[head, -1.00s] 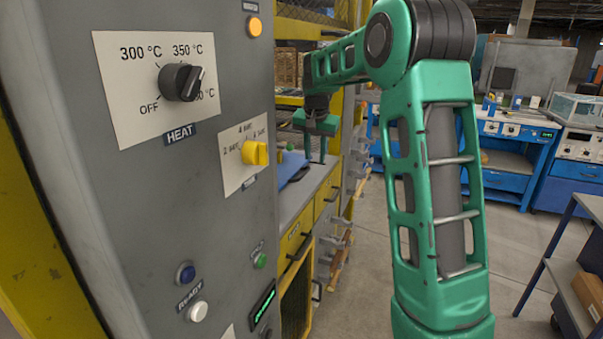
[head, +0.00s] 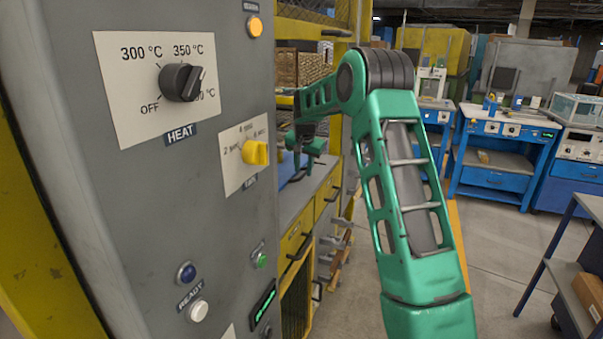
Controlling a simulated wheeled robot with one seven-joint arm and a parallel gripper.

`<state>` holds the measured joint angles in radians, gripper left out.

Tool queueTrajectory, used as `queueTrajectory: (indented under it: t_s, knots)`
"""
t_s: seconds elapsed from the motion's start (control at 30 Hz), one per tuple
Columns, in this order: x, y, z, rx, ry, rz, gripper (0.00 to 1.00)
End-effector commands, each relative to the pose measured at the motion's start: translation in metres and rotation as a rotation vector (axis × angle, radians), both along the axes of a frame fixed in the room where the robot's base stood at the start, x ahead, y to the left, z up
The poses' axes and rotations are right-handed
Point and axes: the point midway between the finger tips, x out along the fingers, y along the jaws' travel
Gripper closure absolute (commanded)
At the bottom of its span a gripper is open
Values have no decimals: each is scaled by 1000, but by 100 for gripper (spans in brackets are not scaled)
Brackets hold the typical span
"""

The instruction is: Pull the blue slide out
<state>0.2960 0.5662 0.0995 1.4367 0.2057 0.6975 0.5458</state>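A blue piece that looks like the slide (head: 285,169) shows as a small patch on the bench, just past the right edge of the grey control cabinet. The cabinet hides most of it. My gripper (head: 303,166) is at the end of my green arm, pointing down over the bench close to the blue piece. It is small and partly hidden by the cabinet edge. I cannot tell whether its fingers touch the blue piece or how far apart they are.
The grey control cabinet (head: 215,225) with a black heat knob (head: 182,82), a yellow knob (head: 255,152) and buttons fills the left. Yellow drawers (head: 297,241) with dark handles sit under the bench. Blue workstations (head: 495,175) stand behind, with open floor (head: 500,250) between.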

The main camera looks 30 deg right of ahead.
Motion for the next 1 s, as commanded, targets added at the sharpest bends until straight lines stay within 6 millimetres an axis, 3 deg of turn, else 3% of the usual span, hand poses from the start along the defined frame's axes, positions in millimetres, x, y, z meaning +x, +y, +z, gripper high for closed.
queueTrajectory:
  t_s: [0.47, 0.6, 1.0]
  knots:
    - [5, -3, -11, 0, -1, 0, 71]
    - [5, -3, -11, 0, -1, 0, 100]
    - [-6, -11, -11, 0, -1, -2, 100]
